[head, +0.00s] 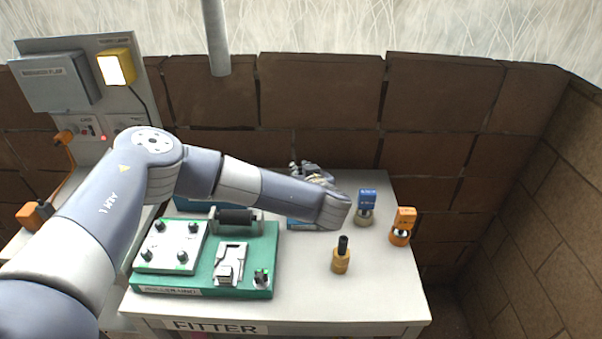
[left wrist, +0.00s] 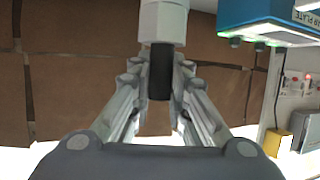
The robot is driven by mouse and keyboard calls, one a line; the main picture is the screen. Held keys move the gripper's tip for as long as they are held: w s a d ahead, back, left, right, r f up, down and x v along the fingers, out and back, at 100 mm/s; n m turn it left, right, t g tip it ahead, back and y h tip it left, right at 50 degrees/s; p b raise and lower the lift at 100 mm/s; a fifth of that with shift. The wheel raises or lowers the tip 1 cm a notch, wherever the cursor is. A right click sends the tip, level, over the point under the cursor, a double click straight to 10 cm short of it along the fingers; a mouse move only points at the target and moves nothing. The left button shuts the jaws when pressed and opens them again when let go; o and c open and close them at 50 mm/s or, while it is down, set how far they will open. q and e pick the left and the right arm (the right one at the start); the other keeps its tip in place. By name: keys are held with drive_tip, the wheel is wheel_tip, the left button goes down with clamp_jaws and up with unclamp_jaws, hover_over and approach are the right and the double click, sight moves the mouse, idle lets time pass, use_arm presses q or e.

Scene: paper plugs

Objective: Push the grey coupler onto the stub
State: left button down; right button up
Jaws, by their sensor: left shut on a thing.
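My left gripper (head: 312,173) is mostly hidden behind its own forearm in the head view, at the back of the table. In the left wrist view my left gripper (left wrist: 161,80) is shut on the black grip of the grey coupler (left wrist: 163,22). Its pale grey body sticks out beyond the fingertips, apart from anything I can make out. A blue air plate (left wrist: 275,14) shows at the upper right there, with small dark fittings along its edge. I cannot tell which fitting is the stub. Blue parts also show behind my arm in the head view (head: 300,225).
The table (head: 380,290) carries a green fixture (head: 205,285), a brass piece with a black top (head: 341,255), a blue-topped piece (head: 367,205) and an orange-topped piece (head: 404,225). A grey panel with a lit yellow lamp (head: 116,67) stands at the left. The front right is clear.

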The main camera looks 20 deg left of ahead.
use_arm(q)
drive_tip(key=shift+f+b, duration=1.95)
drive_tip(key=shift+f, duration=0.1)
drive_tip(key=c, duration=1.5)
unclamp_jaws()
drive_tip(key=shift+o, duration=0.2)
drive_tip(key=v, duration=1.2)
drive_tip(key=shift+s+d+r, duration=0.1)
drive_tip(key=shift+d, duration=0.05)
